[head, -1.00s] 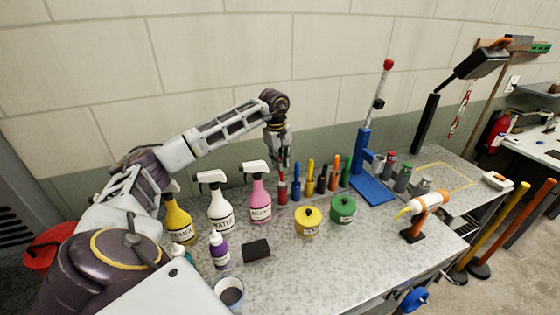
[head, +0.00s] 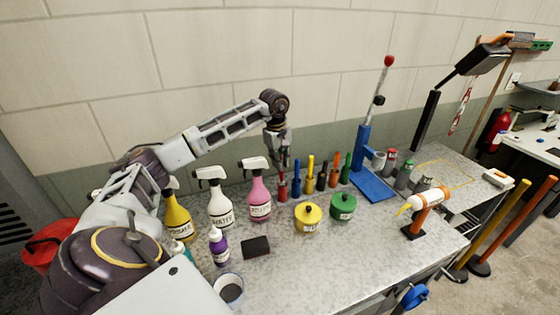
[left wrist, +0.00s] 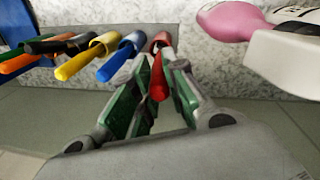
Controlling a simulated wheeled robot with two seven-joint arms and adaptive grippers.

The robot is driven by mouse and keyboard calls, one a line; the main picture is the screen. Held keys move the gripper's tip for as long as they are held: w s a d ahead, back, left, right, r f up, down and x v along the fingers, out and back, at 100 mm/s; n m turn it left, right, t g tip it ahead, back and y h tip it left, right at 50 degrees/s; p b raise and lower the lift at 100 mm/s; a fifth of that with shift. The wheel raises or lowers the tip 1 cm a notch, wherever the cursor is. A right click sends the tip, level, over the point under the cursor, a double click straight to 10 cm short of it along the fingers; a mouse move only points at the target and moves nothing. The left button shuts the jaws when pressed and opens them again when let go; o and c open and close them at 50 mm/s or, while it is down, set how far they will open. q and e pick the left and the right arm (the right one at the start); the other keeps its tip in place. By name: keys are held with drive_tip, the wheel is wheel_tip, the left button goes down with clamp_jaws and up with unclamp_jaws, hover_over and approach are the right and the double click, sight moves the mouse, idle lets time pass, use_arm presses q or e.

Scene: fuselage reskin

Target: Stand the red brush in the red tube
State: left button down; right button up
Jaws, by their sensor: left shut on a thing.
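The red tube (left wrist: 160,40) stands on the bench, at the left end of a row of coloured tubes in the head view (head: 282,191). The red brush (left wrist: 157,80) has its handle out of the tube mouth, and its lower end is hidden in or behind the rim. My left gripper (left wrist: 161,75) is shut on the brush handle, with green-padded fingers on either side, just above the tube. In the head view my left gripper (head: 284,163) points down over the red tube. My right gripper is not in view.
Blue (head: 296,187), yellow and other tubes with matching brushes stand close to the right. A pink spray bottle (head: 259,200) stands close to the left. The front bench middle is clear.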

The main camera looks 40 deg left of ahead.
use_arm(q)
drive_tip(key=shift+f, duration=0.2)
idle(0.3)
drive_tip(key=c, duration=0.9)
unclamp_jaws()
drive_tip(key=shift+r, duration=0.1)
drive_tip(key=shift+r+p, duration=2.75)
drive_tip(key=shift+r, duration=1)
drive_tip(key=shift+r+p, duration=0.4)
drive_tip(key=shift+r, duration=0.75)
drive_tip(key=shift+d, duration=0.1)
